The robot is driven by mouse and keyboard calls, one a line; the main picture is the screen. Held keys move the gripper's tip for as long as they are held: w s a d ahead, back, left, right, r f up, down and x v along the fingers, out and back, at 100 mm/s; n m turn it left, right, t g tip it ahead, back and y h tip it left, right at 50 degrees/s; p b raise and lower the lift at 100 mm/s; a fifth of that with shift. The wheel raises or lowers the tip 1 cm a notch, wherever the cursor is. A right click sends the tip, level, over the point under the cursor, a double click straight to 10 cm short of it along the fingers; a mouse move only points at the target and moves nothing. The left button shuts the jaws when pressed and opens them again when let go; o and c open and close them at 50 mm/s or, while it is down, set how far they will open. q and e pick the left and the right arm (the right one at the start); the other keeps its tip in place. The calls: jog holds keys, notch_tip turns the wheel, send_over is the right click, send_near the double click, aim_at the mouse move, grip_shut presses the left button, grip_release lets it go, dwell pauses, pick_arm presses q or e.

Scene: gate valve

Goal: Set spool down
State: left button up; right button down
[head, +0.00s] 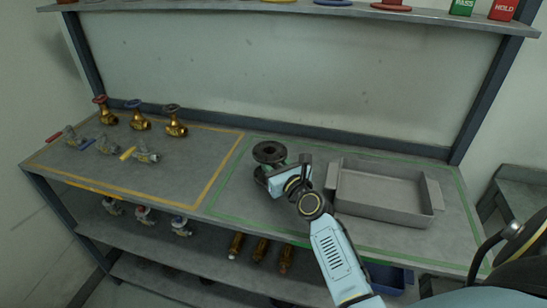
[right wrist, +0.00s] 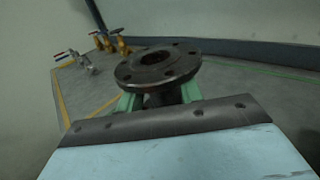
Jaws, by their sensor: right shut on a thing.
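The spool is a dark flanged pipe piece (head: 269,153), upright inside the green outline on the bench. It also shows in the right wrist view (right wrist: 158,66), its round top flange with bolt holes and a central bore facing up. My right gripper (head: 275,174) is shut on the spool. Its green fingers (right wrist: 160,99) lie on either side of the spool's neck, below the top flange. The spool's lower end is mostly hidden by my gripper, so I cannot tell whether it touches the bench. My left gripper is not in view.
A grey tray (head: 385,190) stands to the right inside the green outline (head: 236,212). Brass valves (head: 140,122) and grey valves (head: 106,145) stand in the yellow outline at left. An upper shelf (head: 290,8) runs above the back. Bench space between the yellow outline and the spool is clear.

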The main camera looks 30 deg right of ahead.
jog(key=shift+f+b, duration=0.6)
jog(key=shift+f, duration=0.55)
jog(key=shift+f, duration=0.15)
jog(key=c, duration=1.3)
grip_release()
jog(key=shift+f, duration=0.3)
jog(key=o, duration=0.4)
jog(key=shift+r, duration=0.1)
jog(key=shift+r, duration=0.15)
jog(key=s, duration=0.8)
jog(key=s+a, duration=0.1)
jog(key=s, duration=0.3)
